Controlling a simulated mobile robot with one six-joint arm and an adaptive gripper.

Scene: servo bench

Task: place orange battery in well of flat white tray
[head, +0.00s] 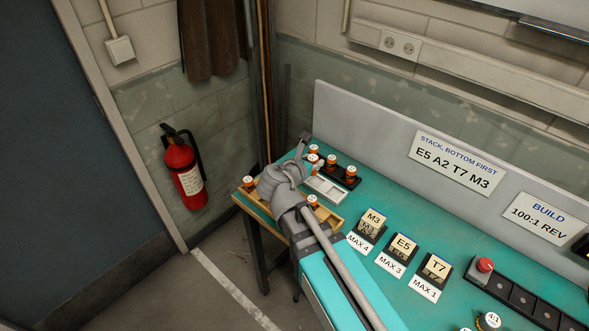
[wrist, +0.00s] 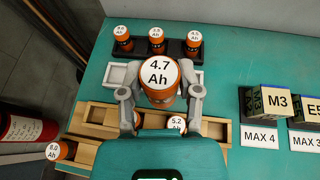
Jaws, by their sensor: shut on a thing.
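My gripper (wrist: 162,94) is shut on an orange battery (wrist: 160,74) with a white top marked 4.7 Ah. The battery appears upright, with its top facing the wrist camera. The flat white tray (wrist: 117,76) lies behind and below it in the wrist view, and the battery hides its middle. A bare well shows at the tray's left end. In the head view the tray (head: 326,188) lies just right of my gripper (head: 307,152), and the held battery (head: 312,158) shows partly by the fingers. I cannot tell the battery's height above the tray.
A black rack (wrist: 159,54) with three orange batteries stands just behind the white tray. A wooden tray (wrist: 100,115) in front holds batteries marked 8.0 (wrist: 62,150) and 5.2 (wrist: 176,122). Labelled block holders (wrist: 265,103) stand to the right. Bare teal bench lies between.

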